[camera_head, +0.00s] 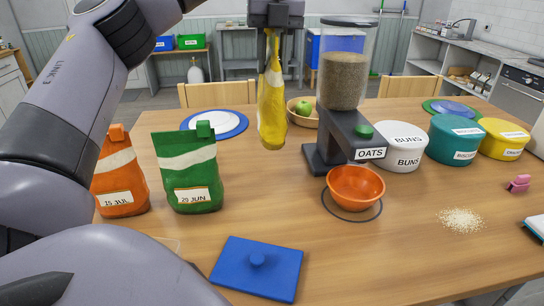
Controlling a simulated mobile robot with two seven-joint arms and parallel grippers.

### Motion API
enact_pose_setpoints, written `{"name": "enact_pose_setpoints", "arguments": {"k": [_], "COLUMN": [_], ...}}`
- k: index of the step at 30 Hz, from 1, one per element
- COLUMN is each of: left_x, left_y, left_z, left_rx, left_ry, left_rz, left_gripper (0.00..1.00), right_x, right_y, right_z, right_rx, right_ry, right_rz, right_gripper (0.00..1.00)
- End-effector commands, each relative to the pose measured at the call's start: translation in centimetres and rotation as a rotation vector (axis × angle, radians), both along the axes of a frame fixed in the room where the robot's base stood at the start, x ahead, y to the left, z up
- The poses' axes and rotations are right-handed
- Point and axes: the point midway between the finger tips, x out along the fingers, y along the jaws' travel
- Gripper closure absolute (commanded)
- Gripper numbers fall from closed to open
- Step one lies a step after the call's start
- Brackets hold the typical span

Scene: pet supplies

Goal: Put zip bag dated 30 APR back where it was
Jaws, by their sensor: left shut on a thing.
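My left gripper (272,42) is shut on the top of a yellow bag (272,105) with a pale band. The bag hangs upright above the table, seen nearly edge-on, and no date on it can be read. An orange bag (119,178) labelled 15 JUL and a green bag (190,168) labelled 20 JUN stand on the table at the left, each with a clip on top. The orange bag is partly hidden by my arm. My right gripper is not in view.
Right of the yellow bag stands an OATS dispenser (343,75) with an orange bowl (356,187) before it. Labelled tubs (398,150) stand at the right. A blue lid (256,268) lies in front. Spilled grains (460,219) lie at the right. Table between green bag and bowl is clear.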

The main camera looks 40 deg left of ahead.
Motion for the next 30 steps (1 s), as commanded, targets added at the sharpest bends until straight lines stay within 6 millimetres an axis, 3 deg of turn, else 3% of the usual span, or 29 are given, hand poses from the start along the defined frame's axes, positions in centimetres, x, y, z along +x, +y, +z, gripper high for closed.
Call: {"name": "enact_pose_setpoints", "arguments": {"k": [14, 21, 30], "left_x": [-0.1, -0.1, -0.1], "left_y": [0.1, 0.1, 0.1], "left_z": [-7.1, -12.4, -15.6], "left_rx": [-0.002, 0.001, 0.001], "left_ry": [0.001, -0.001, 0.001], "left_rz": [0.001, 0.003, 0.003], "left_gripper": [1.00, 1.00, 1.00], "right_x": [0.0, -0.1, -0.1], "right_y": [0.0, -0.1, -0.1], "right_z": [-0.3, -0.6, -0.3], "right_rx": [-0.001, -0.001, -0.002], "right_ry": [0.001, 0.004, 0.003], "right_rz": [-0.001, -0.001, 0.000], "right_gripper": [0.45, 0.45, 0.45]}}
